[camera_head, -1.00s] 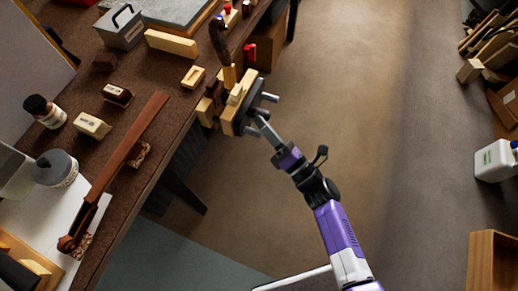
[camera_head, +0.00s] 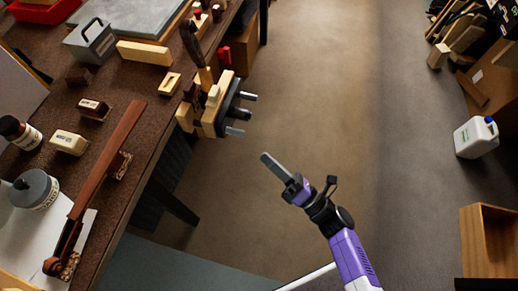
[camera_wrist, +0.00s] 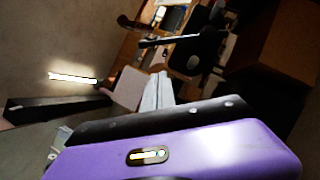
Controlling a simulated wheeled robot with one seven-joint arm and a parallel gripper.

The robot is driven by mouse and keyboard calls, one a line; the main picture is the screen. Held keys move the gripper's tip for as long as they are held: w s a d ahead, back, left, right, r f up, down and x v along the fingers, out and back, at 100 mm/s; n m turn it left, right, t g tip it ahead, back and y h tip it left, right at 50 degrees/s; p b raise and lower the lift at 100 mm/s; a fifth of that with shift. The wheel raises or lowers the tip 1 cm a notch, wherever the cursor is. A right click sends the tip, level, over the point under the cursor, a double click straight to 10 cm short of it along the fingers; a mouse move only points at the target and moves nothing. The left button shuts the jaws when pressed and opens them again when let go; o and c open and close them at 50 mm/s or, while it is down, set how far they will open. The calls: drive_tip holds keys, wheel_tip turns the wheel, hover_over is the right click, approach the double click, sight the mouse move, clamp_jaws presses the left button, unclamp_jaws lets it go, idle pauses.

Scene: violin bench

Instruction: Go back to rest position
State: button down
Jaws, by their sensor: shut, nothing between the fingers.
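My gripper (camera_head: 272,165) hangs over the open floor to the right of the workbench, at the end of my purple arm. Its fingers are together with nothing between them. A clear gap separates it from the wooden vise (camera_head: 217,104) at the bench edge. The wrist view shows the grey fingers (camera_wrist: 157,92) beyond the purple wrist housing, with a dim, tilted room behind them.
The workbench (camera_head: 146,87) on the left holds a violin neck (camera_head: 105,160), small labelled blocks, jars and a grey metal box (camera_head: 91,42). Vise handles jut over the floor. A white jug (camera_head: 476,138) and an open wooden box (camera_head: 488,240) stand at right. Floor between is clear.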

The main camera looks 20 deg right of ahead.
drive_tip(key=shift+s+d, duration=0.15)
drive_tip(key=shift+s, duration=0.2)
